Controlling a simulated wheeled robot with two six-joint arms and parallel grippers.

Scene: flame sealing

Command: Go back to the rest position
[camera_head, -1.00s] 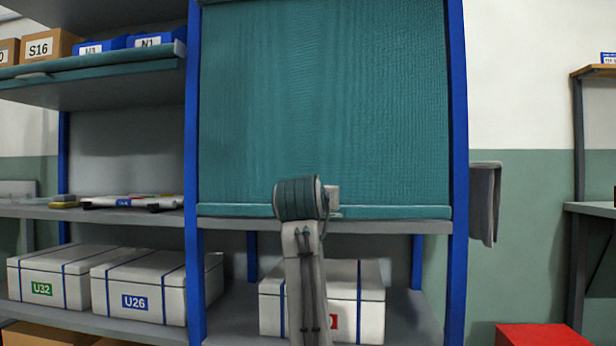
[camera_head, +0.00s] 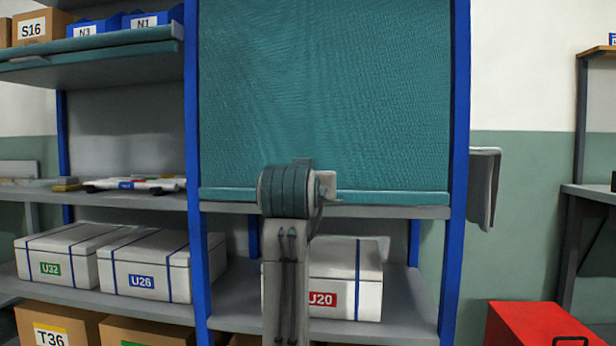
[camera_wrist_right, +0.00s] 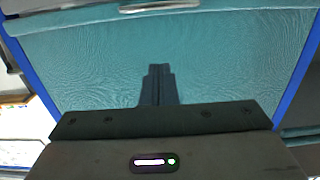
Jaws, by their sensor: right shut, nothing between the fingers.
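A teal roll-down cover (camera_head: 325,95) hangs between two blue posts, its bottom bar (camera_head: 400,198) at the level of the middle shelf. My right arm rises in front of it at the lower centre of the head view. Its gripper is hidden there behind the wrist. In the right wrist view my right gripper (camera_wrist_right: 158,72) is shut and empty, its dark fingers seen against the teal cover (camera_wrist_right: 225,60). A metal handle (camera_wrist_right: 160,5) shows at the top edge of that view. I cannot tell the gap between fingers and cover. My left gripper is not in view.
White boxes U32 (camera_head: 60,260), U26 (camera_head: 150,270) and U20 (camera_head: 345,285) stand on the lower shelf. A red box (camera_head: 545,325) is at the lower right. A grey cloth-like piece (camera_head: 483,185) hangs beside the right post.

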